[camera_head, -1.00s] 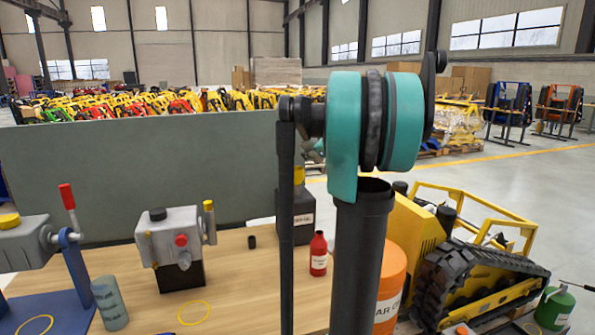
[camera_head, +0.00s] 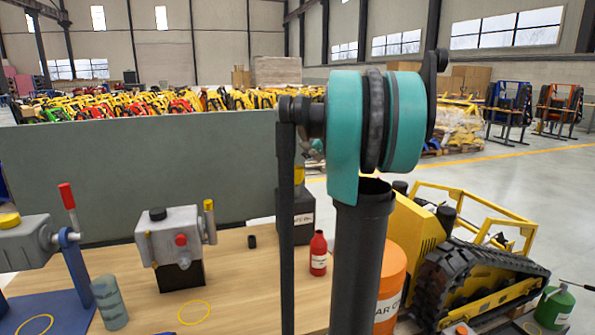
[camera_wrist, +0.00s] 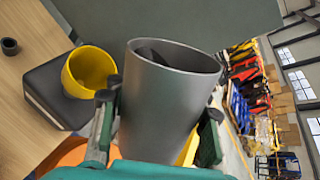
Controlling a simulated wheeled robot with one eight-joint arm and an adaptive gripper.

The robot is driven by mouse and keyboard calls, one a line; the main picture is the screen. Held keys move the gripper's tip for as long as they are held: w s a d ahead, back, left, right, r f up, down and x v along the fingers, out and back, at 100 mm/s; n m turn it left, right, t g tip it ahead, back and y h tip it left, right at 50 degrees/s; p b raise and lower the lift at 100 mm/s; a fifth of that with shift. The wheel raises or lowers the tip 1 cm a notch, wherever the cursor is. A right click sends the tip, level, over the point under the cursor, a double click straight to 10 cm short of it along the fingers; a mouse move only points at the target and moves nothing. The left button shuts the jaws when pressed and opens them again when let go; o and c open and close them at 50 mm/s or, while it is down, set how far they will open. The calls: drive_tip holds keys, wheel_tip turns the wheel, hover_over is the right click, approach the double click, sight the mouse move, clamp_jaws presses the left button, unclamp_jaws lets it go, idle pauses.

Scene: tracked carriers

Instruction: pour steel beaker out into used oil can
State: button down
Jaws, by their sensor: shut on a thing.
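The steel beaker (camera_wrist: 165,100) is a grey metal cup that fills the middle of the wrist view. My gripper (camera_wrist: 158,118) is shut around its body, one finger on each side. Its mouth faces the top of the picture, with something dark inside. The wrist view is rolled, so I cannot tell the beaker's exact tilt. The used oil can (camera_wrist: 42,92) is a dark box-like can with a yellow funnel (camera_wrist: 88,72), left of the beaker and apart from it in the picture. In the head view the can (camera_head: 303,215) stands behind my arm, partly covered. My gripper and the beaker are hidden there.
A red bottle (camera_head: 318,254) and an orange drum (camera_head: 391,285) stand near the can. A small black cap (camera_head: 252,241) lies on the wooden table (camera_head: 245,285). Grey machines (camera_head: 176,240) stand left, a green panel (camera_head: 140,170) behind. A yellow tracked carrier (camera_head: 470,270) is at right.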

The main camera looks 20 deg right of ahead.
drive_tip(key=shift+d+f+n+h, duration=0.15)
drive_tip(key=shift+f+n+h, duration=0.2)
drive_tip(key=shift+n+h, duration=0.05)
idle(1.0)
drive_tip(key=shift+d+r+n+g+h+p, duration=0.1)
drive_tip(key=shift+r+n+g+h+p, duration=0.2)
drive_tip(key=shift+n+g+h+p, duration=0.15)
idle(2.7)
drive_tip(key=shift+s+f+n+g+h, duration=0.1)
drive_tip(key=shift+f+n+g+h, duration=0.15)
drive_tip(key=shift+f+n+h, duration=0.25)
idle(2.4)
drive_tip(key=shift+r+h, duration=0.15)
drive_tip(key=shift+h, duration=0.1)
idle(0.3)
